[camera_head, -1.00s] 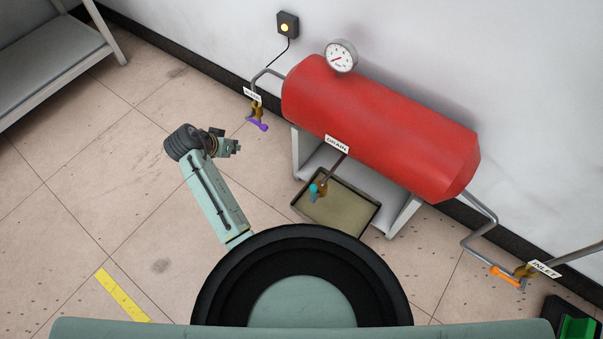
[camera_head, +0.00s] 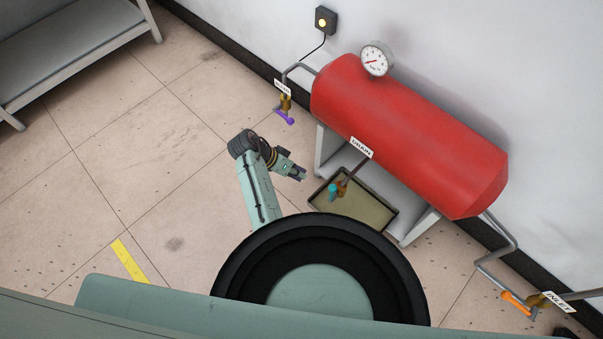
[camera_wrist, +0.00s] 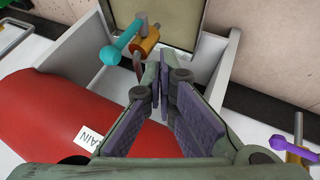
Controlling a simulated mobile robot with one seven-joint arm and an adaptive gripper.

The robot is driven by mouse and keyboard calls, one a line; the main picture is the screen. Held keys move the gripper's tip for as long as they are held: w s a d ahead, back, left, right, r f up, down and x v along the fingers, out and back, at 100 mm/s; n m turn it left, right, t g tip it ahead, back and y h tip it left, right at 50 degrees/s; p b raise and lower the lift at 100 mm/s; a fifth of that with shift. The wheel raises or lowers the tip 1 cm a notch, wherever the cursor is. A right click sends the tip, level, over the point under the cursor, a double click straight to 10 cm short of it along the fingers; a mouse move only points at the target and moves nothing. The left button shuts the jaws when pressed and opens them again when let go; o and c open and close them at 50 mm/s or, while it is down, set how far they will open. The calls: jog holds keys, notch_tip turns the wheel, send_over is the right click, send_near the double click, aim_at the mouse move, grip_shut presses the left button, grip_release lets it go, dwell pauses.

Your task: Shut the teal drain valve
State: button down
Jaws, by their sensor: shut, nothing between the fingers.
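The teal drain valve handle (camera_head: 333,190) sits on a brass valve body (camera_head: 343,184) below the red tank, over a shallow tray (camera_head: 371,216). A white DRAIN label (camera_head: 361,148) hangs on the pipe above it. In the wrist view the teal handle (camera_wrist: 119,49) lies at upper left, its knob end pointing down-left from the brass body (camera_wrist: 146,41). My gripper (camera_head: 302,175) is shut and empty, to the left of the valve and apart from it. In the wrist view my gripper's fingertips (camera_wrist: 160,60) come together just below the brass valve body.
The red tank (camera_head: 411,135) with a gauge (camera_head: 376,59) stands on a grey stand against the wall. A purple-handled valve (camera_head: 285,116) is at left, an orange-handled inlet valve (camera_head: 515,302) at right. A grey shelf (camera_head: 70,45) stands at upper left. Floor left of my arm is clear.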

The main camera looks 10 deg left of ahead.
aim_at(334, 192)
jog(key=d+f+p, duration=0.2)
jog(key=d+f, duration=0.3)
jog(key=d, duration=0.2)
jog(key=shift+s+d+f, duration=0.25)
jog(key=shift+s+d, duration=0.1)
jog(key=shift+d, duration=0.1)
jog(key=shift+s+d+r+y, duration=0.1)
jog(key=shift+s+d+y, duration=0.05)
jog(key=shift+y, duration=0.15)
